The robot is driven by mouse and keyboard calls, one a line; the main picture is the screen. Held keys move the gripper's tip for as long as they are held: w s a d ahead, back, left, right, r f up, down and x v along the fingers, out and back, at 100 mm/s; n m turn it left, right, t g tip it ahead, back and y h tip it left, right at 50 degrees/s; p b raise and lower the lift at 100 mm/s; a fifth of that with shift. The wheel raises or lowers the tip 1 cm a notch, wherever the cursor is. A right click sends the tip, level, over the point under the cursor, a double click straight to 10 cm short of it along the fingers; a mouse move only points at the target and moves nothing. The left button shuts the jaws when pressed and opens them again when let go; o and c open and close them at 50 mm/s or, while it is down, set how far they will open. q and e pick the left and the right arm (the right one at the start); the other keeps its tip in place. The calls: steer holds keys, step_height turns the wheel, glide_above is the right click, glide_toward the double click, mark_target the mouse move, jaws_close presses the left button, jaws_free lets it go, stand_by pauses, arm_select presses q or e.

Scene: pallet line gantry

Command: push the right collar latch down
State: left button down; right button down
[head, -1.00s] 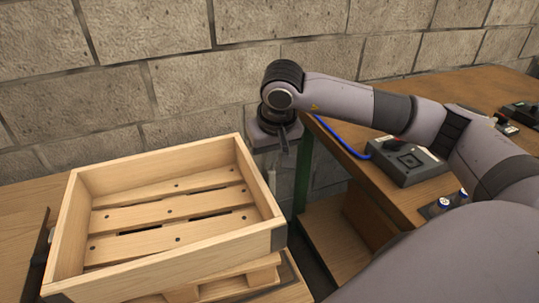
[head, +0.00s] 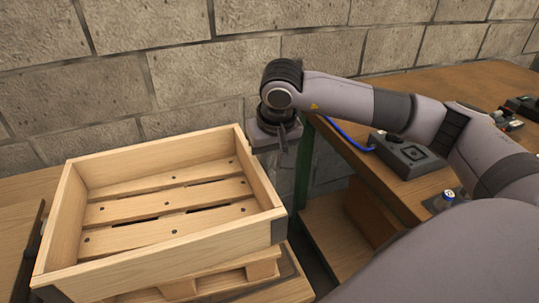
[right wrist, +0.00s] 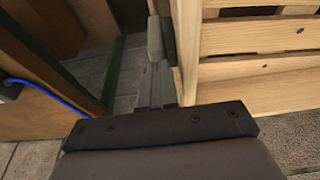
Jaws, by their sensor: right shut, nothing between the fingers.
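The wooden collar (head: 150,262) sits on a pallet and also shows in the right wrist view (right wrist: 188,60). A small grey block on a dark plate, which looks like the right collar latch (right wrist: 155,38), is at the collar's outer side in the right wrist view. In the head view I cannot make the latch out. My right gripper (head: 283,138) points down just outside the collar's right wall. Its shut, empty fingers (right wrist: 157,85) show just below the latch in the right wrist picture; I cannot tell whether they touch it. My left gripper is out of view.
A wooden bench (head: 440,85) stands at the right, with a grey control box (head: 410,160) and a blue cable on it. A green bench leg (head: 304,165) stands close to my right gripper. A block wall (head: 180,85) is behind. A narrow gap separates collar and bench.

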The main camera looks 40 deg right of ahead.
steer(key=w+d+v, duration=0.1)
steer(key=v, duration=1.2)
steer(key=shift+a+r, duration=0.2)
steer(key=shift+a, duration=0.2)
steer(key=shift+f, duration=0.1)
